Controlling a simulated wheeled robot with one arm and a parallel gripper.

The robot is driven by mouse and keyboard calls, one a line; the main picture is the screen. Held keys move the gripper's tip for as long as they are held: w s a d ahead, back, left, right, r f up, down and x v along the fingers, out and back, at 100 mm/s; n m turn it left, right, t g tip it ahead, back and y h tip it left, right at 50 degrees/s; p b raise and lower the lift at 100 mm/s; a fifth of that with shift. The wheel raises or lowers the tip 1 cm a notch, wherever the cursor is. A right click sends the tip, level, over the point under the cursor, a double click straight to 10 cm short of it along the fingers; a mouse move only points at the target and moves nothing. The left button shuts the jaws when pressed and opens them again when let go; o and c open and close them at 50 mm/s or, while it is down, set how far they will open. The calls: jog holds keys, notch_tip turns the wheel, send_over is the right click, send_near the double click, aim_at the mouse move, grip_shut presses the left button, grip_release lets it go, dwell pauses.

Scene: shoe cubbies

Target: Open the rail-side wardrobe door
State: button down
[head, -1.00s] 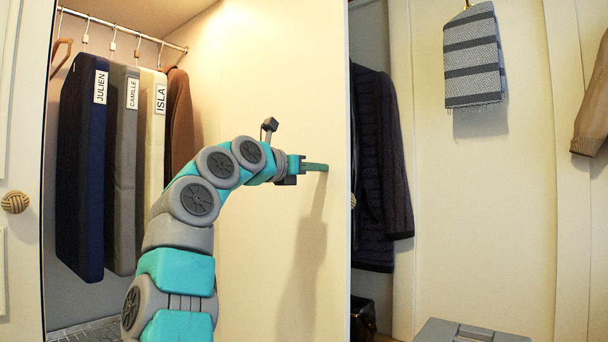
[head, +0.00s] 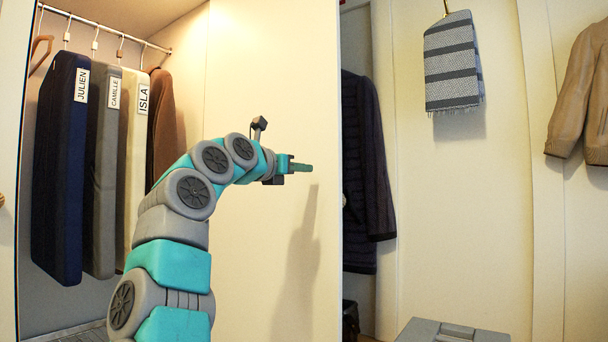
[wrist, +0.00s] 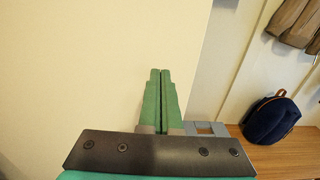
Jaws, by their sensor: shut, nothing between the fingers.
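The wardrobe door (head: 268,85) is a plain cream panel that stands open beside the wardrobe compartment in the head view. Its free edge runs vertically just right of my gripper. My gripper (head: 311,168) is shut and empty, in front of the door's face and short of that edge. Its shadow falls on the panel below it; I cannot tell whether the tips touch. In the wrist view the green fingers (wrist: 160,74) are together, with the cream panel (wrist: 80,60) filling the left side.
The rail (head: 105,25) holds labelled garment bags, including a navy one (head: 62,180), and a brown garment (head: 163,120). Right of the door are a dark jacket (head: 370,160), a striped towel (head: 452,65), a tan jacket (head: 580,90) and a grey box (head: 450,332). The wrist view shows a navy backpack (wrist: 272,118) on a wooden surface.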

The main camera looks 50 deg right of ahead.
jog(key=a+b, duration=0.2)
jog(key=a, duration=0.9)
jog(key=shift+s+a, duration=0.25)
jog(key=shift+s, duration=0.15)
